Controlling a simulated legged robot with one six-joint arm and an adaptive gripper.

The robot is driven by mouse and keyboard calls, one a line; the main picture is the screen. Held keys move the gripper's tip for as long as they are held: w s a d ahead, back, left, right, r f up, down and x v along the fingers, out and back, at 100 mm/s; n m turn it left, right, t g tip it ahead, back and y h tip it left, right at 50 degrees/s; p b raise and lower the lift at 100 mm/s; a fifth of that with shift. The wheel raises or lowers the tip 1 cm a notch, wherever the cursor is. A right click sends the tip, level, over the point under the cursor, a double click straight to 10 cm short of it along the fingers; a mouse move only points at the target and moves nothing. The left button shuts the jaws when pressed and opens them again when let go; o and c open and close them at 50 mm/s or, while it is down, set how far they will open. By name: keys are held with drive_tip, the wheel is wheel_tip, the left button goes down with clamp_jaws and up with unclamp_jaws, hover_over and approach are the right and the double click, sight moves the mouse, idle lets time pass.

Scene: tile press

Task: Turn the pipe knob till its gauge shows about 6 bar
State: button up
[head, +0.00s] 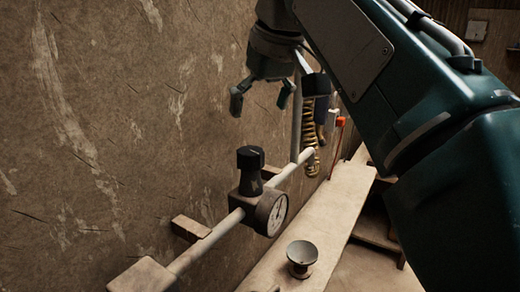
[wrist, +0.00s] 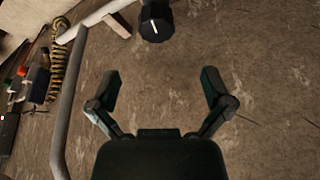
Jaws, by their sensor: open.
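The black pipe knob (head: 250,158) stands on top of a regulator body on the grey pipe (head: 213,231). The round gauge (head: 271,212) with a pale dial faces right on that body; its needle reading is too small to tell. My gripper (head: 262,103) is open and empty, above the knob and apart from it, pointing down. In the wrist view the knob (wrist: 155,22) shows at the top with a white mark on it, beyond my open fingers (wrist: 160,88). The gauge dial is not visible in the wrist view.
A brown scuffed wall (head: 120,110) runs along the left, close to the pipe. A coiled yellow hose (head: 311,125) and tools hang behind the knob. A dark round cup-like object (head: 301,256) stands on the pale bench (head: 335,215). Space above the knob is clear.

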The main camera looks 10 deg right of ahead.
sight(251, 151)
drive_tip(key=x, duration=0.9)
drive_tip(key=shift+w+a+f, duration=0.1)
drive_tip(key=shift+w+f, duration=0.05)
drive_tip(key=shift+w, duration=0.05)
drive_tip(key=shift+w+f, duration=0.15)
drive_tip(key=shift+f, duration=0.15)
drive_tip(key=shift+d+f, duration=0.15)
drive_tip(key=shift+d, duration=0.15)
drive_tip(key=shift+c, duration=0.3)
drive_tip(key=c, duration=1.1)
